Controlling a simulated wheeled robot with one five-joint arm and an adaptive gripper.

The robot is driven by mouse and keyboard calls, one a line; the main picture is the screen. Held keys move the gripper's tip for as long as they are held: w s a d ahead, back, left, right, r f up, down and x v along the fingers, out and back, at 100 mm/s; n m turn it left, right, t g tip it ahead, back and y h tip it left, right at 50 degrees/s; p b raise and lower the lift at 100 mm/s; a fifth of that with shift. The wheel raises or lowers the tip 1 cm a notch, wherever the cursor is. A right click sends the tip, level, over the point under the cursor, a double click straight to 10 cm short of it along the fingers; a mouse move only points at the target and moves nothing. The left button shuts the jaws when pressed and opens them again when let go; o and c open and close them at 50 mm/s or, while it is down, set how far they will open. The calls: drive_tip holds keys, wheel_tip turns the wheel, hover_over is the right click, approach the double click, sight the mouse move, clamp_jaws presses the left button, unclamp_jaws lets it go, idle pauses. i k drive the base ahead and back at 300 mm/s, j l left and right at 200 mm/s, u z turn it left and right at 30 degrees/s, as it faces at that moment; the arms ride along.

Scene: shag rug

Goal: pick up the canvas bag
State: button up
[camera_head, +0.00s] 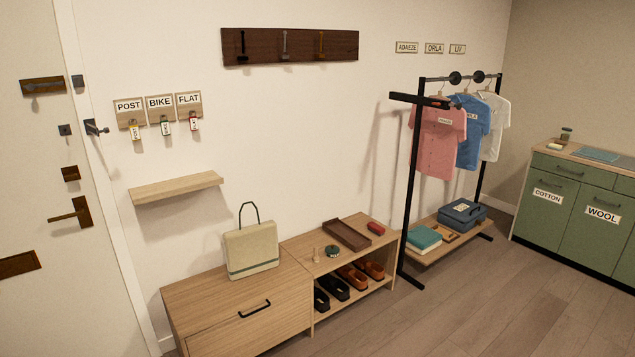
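The canvas bag (251,250) is cream-coloured with a grey-green band near its base and a dark looped handle standing up on top. It stands upright on the wooden drawer cabinet (205,310), near its right end and by the wall. Nothing stands in front of it. My gripper is not in view.
A wooden shoe bench (296,252) adjoins the cabinet on the right, with a brown tray (346,234) on top and shoes below. A wall shelf (177,188) is at left of the bag. A clothes rack (411,190) stands further right. The right foreground floor is clear.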

sight(251, 250)
drive_tip(key=i+l+z, duration=0.15)
drive_tip(key=i, duration=1.05)
drive_tip(key=i+j+z, duration=0.2)
drive_tip(key=i, duration=1)
drive_tip(key=i+u, duration=0.25)
drive_tip(key=i, duration=0.25)
drive_tip(key=i+l+u, duration=0.25)
drive_tip(key=i, duration=0.25)
drive_tip(key=i+l+u, duration=0.2)
drive_tip(key=i, duration=0.3)
drive_tip(key=u, duration=4.45)
